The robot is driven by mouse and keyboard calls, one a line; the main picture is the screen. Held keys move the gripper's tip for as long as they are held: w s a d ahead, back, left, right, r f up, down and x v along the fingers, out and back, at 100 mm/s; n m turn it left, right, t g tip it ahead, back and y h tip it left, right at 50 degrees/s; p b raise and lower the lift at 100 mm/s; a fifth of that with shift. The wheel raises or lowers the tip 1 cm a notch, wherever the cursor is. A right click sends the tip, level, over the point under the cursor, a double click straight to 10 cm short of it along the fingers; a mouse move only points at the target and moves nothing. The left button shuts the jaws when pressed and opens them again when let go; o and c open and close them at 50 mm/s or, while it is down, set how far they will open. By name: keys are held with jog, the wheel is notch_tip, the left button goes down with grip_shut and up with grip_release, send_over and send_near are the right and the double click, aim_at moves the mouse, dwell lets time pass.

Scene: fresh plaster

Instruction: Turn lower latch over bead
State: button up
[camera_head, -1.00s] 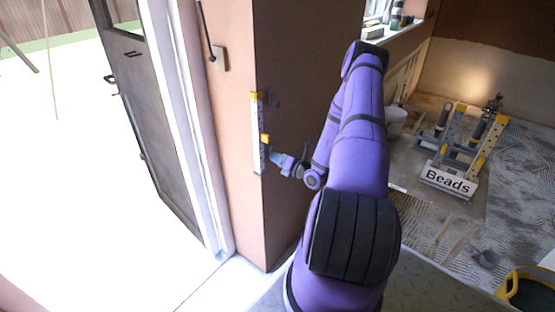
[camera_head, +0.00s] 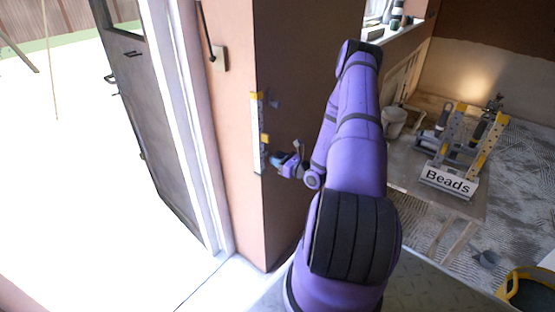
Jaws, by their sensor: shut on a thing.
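A white bead (camera_head: 257,135) stands upright along the corner of the plastered wall, with a yellow end at its top. A yellow piece (camera_head: 265,138), which looks like the lower latch, sits about midway down at its right edge. A small dark blue-grey piece (camera_head: 275,103) sits on the wall face near the top. My gripper (camera_head: 276,160) is at the right of the bead's lower part, just below the yellow piece. It appears shut, but the fingertips are too small to tell what they hold.
The door frame (camera_head: 190,130) and open door (camera_head: 145,110) are left of the corner. A wall switch (camera_head: 218,58) with a cable is at upper left of the bead. A table with a rack labelled "Beads" (camera_head: 449,182) stands at right, and a yellow-rimmed bucket (camera_head: 528,288) stands at lower right.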

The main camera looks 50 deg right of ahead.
jog(key=n, duration=0.4)
jog(key=shift+n, duration=2.3)
jog(key=o, duration=0.9)
jog(key=shift+s, duration=0.1)
jog(key=s, duration=1)
jog(key=shift+s+d, duration=0.35)
jog(key=shift+d, duration=0.05)
